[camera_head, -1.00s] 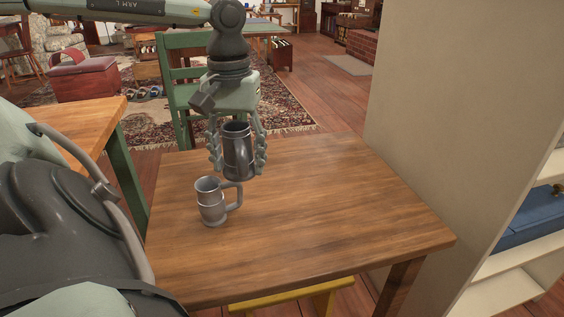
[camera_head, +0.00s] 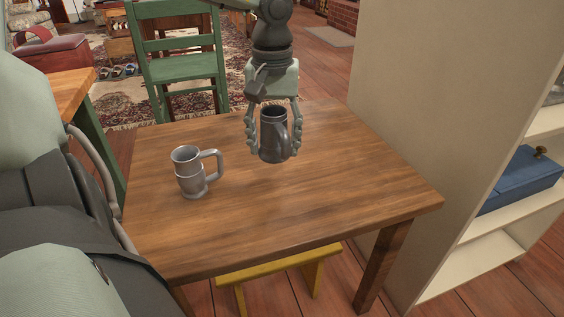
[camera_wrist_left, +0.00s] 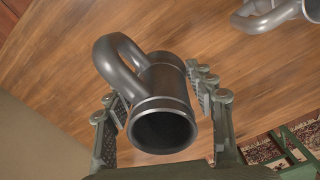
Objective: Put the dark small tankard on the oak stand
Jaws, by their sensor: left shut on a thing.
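The dark small tankard (camera_head: 274,136) is in my left gripper (camera_head: 273,138), upright above the wooden table in the head view. The fingers are shut on its sides. In the left wrist view the tankard (camera_wrist_left: 163,112) shows its open mouth and its handle, between the fingers of the left gripper (camera_wrist_left: 163,108). Whether its base clears the table is hard to tell, though it looks raised. I see no oak stand that I can make out in these frames. My right gripper is not in view.
A lighter grey tankard (camera_head: 190,172) stands on the wooden table (camera_head: 300,200), left of the held one. The table's right and front parts are bare. A cream shelf unit (camera_head: 440,120) with a blue box (camera_head: 522,178) stands at right. A green chair (camera_head: 180,65) is behind; a yellow stool (camera_head: 280,265) is below.

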